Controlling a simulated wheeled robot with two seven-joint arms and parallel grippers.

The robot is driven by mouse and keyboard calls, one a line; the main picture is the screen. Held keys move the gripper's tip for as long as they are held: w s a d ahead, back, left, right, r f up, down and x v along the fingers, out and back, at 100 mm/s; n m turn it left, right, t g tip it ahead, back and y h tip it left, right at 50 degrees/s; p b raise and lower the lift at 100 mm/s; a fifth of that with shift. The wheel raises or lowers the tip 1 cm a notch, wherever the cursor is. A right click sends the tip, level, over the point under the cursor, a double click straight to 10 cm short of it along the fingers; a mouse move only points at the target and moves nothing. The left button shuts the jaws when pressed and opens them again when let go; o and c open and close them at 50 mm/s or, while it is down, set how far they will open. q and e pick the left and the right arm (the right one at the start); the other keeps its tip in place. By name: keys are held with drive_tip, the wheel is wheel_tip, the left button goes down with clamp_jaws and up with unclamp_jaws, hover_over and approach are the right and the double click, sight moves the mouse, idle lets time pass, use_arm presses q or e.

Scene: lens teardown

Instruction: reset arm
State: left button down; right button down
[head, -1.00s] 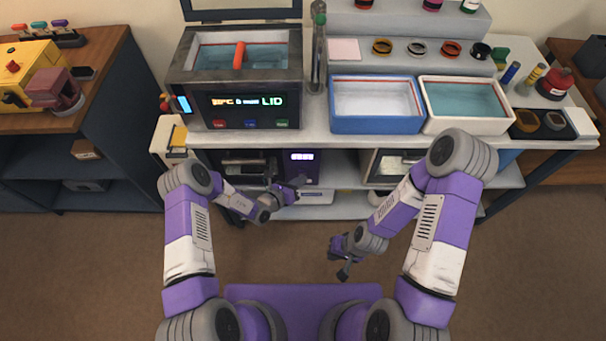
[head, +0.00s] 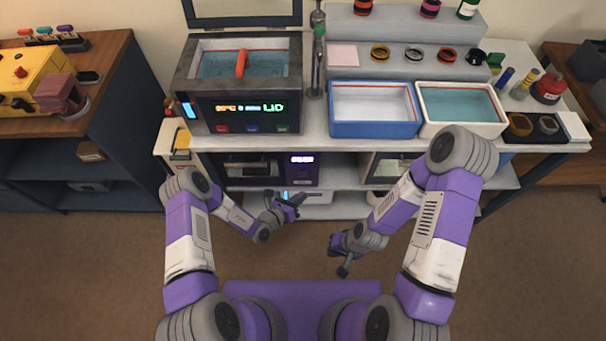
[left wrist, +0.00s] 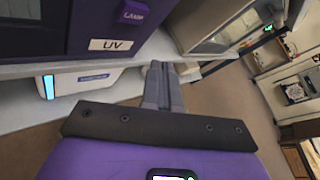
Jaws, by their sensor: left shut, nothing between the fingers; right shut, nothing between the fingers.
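My left gripper (head: 299,199) is in front of the bench's lower shelves, below the tabletop. It also shows in the left wrist view (left wrist: 158,70), where its fingers are together with nothing between them. My right gripper (head: 342,270) hangs lower and nearer to me, over the floor, pointing down. It is shut and empty. Both grippers are apart from the bench and from each other.
The bench holds a dark lidded bath (head: 240,95), a blue tray (head: 372,131), a white tray (head: 460,130) and a riser (head: 400,32) with rings. A purple UV box (left wrist: 95,25) sits on the lower shelf. The brown floor (head: 290,255) before the bench is clear.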

use_arm(q)
drive_tip(key=shift+s, duration=0.4)
drive_tip(key=s+d+r+m+g, duration=0.1)
drive_tip(key=s+m+g, duration=0.6)
drive_tip(key=s, duration=0.3)
drive_tip(key=s+d+r+m+g, duration=0.1)
drive_tip(key=s+r+m+g, duration=0.1)
drive_tip(key=s+m+g, duration=0.55)
drive_tip(key=s+a+m+y, duration=0.5)
drive_tip(key=s+a+m, duration=0.1)
drive_tip(key=a+m, duration=0.35)
drive_tip(key=shift+w+a+r+m+t+y, duration=0.2)
drive_tip(key=shift+w+r+m+t, duration=0.25)
drive_tip(key=shift+w+m+t, duration=0.45)
drive_tip(key=shift+w+a+r+m+t+y, duration=0.15)
drive_tip(key=shift+w+r+m+t, duration=0.35)
drive_tip(key=shift+m, duration=0.65)
drive_tip(key=shift+w+a+r+m+t+y, duration=0.1)
drive_tip(key=shift+w+a+r+m+t, duration=0.25)
drive_tip(key=shift+m+t, duration=0.6)
